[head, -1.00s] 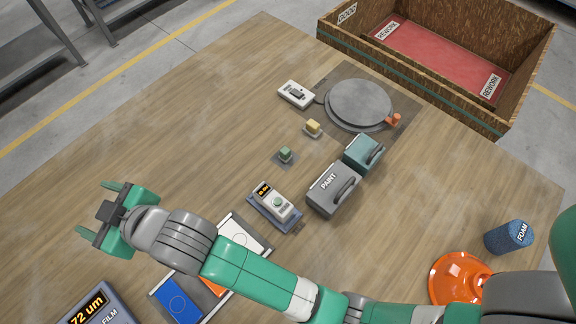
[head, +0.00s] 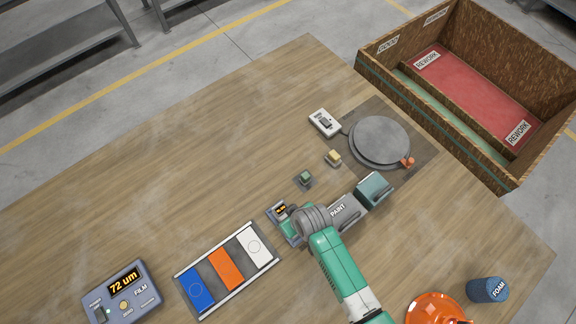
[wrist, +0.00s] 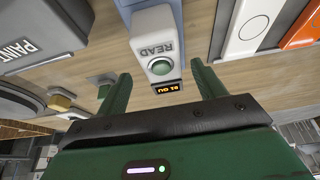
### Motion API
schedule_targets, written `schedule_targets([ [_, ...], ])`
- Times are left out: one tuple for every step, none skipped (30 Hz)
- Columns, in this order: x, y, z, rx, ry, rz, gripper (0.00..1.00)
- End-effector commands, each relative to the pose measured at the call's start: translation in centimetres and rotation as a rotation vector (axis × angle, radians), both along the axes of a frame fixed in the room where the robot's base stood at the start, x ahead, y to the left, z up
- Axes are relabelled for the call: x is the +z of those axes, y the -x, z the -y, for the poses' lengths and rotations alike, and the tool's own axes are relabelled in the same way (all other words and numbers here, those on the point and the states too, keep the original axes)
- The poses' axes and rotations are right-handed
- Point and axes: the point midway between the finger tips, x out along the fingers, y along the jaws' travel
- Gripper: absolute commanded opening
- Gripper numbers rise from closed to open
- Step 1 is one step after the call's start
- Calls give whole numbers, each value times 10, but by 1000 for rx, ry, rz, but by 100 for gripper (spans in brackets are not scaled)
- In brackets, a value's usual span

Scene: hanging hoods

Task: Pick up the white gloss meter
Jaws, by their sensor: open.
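The white gloss meter (wrist: 154,47) shows in the wrist view, with a green READ button and a lit amber display at its near end. It rests in a blue-grey cradle. In the head view only its display end (head: 280,211) shows; my wrist hides the rest. My gripper (wrist: 160,72) is open, its two green fingers apart, with the meter's display end appearing between them. I see no finger touching it, and I cannot tell how far above it they are. In the head view my gripper (head: 292,228) is over the meter, partly hidden by my wrist.
A grey PAINT case (head: 345,212) stands close to the right, with a teal case (head: 375,190) beyond it. A panel tray (head: 207,312) lies to the left. Small green (head: 305,177) and yellow (head: 333,157) blocks sit behind. The table's left rear is clear.

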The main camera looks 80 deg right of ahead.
Motion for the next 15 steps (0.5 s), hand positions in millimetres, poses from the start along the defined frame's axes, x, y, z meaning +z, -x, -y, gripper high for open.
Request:
schedule_targets([
  [-10, -2, 0, 0, -2, -1, 69],
  [-16, -4, 1, 0, -3, -2, 69],
  [-23, -6, 2, -1, -3, -1, 69],
  [-28, -8, 2, 0, -2, -1, 69],
  [-33, -10, 4, 0, -1, 0, 69],
  [-38, -12, 5, 0, -1, 0, 69],
  [-41, -12, 6, 0, -1, -1, 69],
  [-43, -13, 7, 0, 0, 0, 69],
  [-44, -14, 7, 0, 0, 0, 69],
  [-45, -14, 7, 0, 0, 0, 69],
  [-45, -14, 7, 0, 0, 0, 69],
  [-44, -14, 7, 0, 0, 0, 69],
  [-44, -14, 7, 0, 1, 1, 69],
  [-44, -14, 7, 1, 0, 0, 69],
  [-44, -14, 7, 1, 1, 1, 69],
])
